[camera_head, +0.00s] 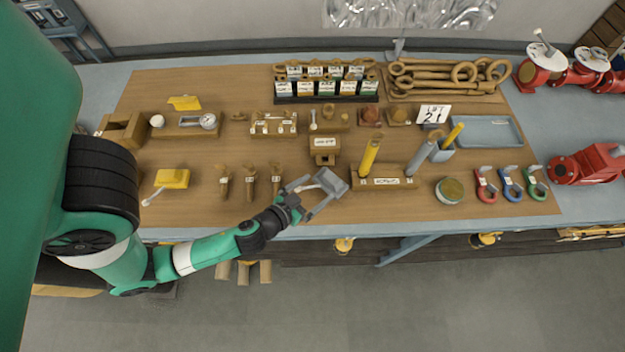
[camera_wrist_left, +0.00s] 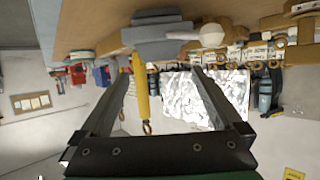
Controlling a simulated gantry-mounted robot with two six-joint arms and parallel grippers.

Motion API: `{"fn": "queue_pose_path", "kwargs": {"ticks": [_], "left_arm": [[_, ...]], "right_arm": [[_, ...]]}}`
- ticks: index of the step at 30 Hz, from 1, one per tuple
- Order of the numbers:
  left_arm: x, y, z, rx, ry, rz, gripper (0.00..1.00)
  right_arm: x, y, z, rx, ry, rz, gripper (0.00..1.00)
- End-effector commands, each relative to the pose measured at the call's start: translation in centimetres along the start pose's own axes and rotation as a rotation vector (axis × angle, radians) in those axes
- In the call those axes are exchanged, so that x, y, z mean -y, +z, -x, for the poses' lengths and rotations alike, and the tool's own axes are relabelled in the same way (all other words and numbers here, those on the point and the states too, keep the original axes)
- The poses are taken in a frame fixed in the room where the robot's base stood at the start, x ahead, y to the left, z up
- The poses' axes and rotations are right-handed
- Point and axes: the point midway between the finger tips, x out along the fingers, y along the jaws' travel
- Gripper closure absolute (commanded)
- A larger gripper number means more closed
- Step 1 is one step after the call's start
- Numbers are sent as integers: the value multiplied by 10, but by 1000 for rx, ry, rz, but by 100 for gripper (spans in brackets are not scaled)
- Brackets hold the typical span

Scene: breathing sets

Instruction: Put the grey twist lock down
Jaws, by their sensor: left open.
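The grey twist lock (camera_head: 333,181) is a grey block with a pale lever and knob, near the front edge of the brown table top, left of the holder with the yellow and grey rods. In the left wrist view the twist lock (camera_wrist_left: 165,38) shows just beyond my fingertips, its white knob to the right; it appears to rest on the table. My left gripper (camera_head: 320,192) is open beside it, its two fingers (camera_wrist_left: 160,74) spread wide with nothing clamped between them. Whether a finger touches the block I cannot tell. My right gripper is not in view.
Two yellow twist locks (camera_head: 172,179) (camera_head: 184,103) lie on the left of the table. Several upright brown pins (camera_head: 250,180) stand left of the gripper. The rod holder (camera_head: 385,180) is close on its right. A small brown labelled block (camera_head: 324,150) stands behind.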

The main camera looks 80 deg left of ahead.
Motion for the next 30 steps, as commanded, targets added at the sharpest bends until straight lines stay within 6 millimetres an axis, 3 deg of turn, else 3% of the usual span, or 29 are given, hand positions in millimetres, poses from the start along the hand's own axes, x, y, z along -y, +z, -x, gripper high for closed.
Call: {"fn": "queue_pose_path", "kwargs": {"ticks": [4,14,17,18,20,23,25,28,30], "left_arm": [[0,0,8,-1,0,1,0],[0,-1,9,-1,-1,1,0],[-6,-11,4,-19,7,9,0],[-13,-24,-2,-41,18,20,0],[-29,-55,-14,-92,42,44,0],[-71,-139,-32,-219,116,101,0],[-102,-208,-33,-319,184,137,0],[-145,-313,-13,-480,302,181,0],[-169,-387,18,-606,390,198,0]], "right_arm": [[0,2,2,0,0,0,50],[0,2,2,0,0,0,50],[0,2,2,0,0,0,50],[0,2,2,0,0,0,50],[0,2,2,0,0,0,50],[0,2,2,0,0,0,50],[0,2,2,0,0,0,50],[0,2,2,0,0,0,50],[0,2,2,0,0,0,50]]}}
